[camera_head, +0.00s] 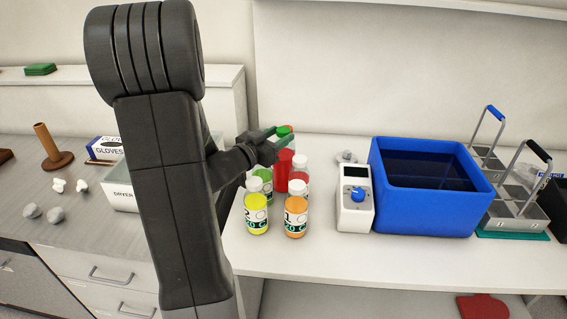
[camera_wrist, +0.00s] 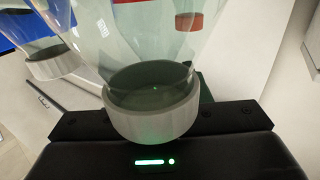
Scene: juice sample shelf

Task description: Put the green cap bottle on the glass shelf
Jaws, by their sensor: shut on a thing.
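The green cap bottle (camera_head: 283,165) has red contents and stands upright among the other bottles on the white counter in the head view. My gripper (camera_head: 276,146) reaches in from the left and is shut on it just below the green cap. I see no glass shelf that I can name surely.
A yellow bottle (camera_head: 257,219) and an orange bottle (camera_head: 295,220), both white-capped, stand in front. A white device with a blue knob (camera_head: 355,207), a blue tub (camera_head: 425,212) and a metal rack (camera_head: 512,208) stand to the right. The counter's front right is bare.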

